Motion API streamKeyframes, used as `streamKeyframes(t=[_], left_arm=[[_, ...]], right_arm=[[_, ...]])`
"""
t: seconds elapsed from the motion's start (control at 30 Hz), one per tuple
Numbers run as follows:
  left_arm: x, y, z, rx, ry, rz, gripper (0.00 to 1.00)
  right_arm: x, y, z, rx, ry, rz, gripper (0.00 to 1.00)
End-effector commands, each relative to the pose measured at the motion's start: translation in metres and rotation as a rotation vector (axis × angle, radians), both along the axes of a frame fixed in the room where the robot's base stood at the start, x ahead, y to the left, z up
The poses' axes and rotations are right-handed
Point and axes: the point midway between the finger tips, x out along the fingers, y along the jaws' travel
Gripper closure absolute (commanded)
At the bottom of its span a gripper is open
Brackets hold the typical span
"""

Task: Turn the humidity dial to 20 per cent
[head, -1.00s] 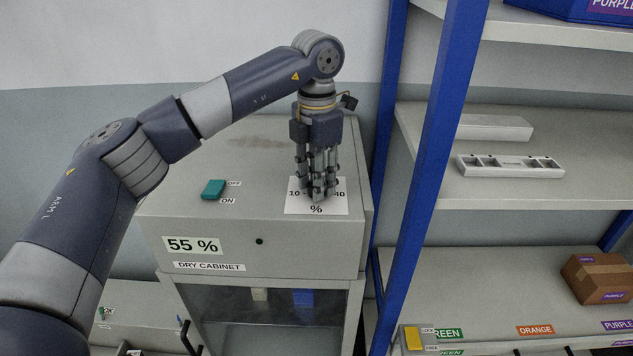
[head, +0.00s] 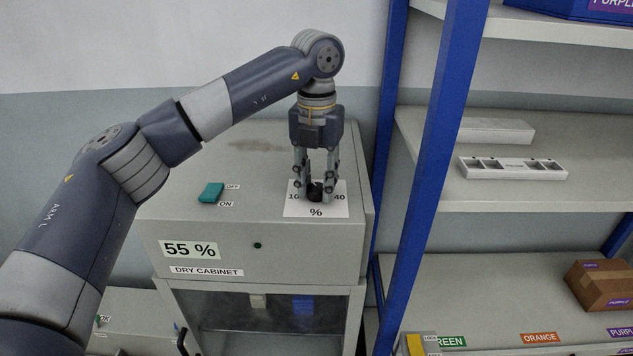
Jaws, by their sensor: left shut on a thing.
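The humidity dial (head: 315,191) is a black knob on a white scale plate (head: 316,212) marked 10, 40 and % on top of the dry cabinet. Other scale marks are hidden behind my fingers, and I cannot read where the dial points. My left gripper (head: 316,194) comes down from above, with its fingers on both sides of the dial, shut on it. The display (head: 190,250) on the cabinet front reads 55 %. My right gripper is not in view.
A teal switch (head: 211,192) with OFF and ON labels sits left of the dial on the cabinet top (head: 250,160). A blue shelf post (head: 430,150) stands close on the right. Shelves beyond it hold a white tray (head: 512,168) and a cardboard box (head: 600,285).

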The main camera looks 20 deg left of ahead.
Motion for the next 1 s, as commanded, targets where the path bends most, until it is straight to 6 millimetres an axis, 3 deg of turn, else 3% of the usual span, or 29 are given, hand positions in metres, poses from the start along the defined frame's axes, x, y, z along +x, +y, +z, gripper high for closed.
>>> streamKeyframes(t=[0.43, 0.47, 0.53, 0.57, 0.87, 1.0], left_arm=[[0.0018, 0.0003, 0.0038, -0.003, -0.010, 0.013, 0.94], [0.0018, 0.0003, 0.0038, -0.003, -0.010, 0.013, 0.68], [0.0018, 0.0003, 0.0037, -0.002, -0.010, 0.013, 0.52], [0.0016, 0.0003, 0.0034, -0.002, -0.009, 0.013, 0.49], [0.0006, 0.0002, 0.0017, -0.001, -0.003, 0.011, 0.49], [0.0009, 0.0000, 0.0107, -0.001, -0.005, 0.011, 0.49]], right_arm=[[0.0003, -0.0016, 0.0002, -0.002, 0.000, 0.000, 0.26], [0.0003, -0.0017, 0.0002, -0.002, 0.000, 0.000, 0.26], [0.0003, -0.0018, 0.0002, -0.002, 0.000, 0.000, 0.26], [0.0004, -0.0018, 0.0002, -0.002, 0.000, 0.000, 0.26], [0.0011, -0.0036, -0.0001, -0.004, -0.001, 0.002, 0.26], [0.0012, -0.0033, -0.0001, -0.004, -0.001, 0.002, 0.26]])
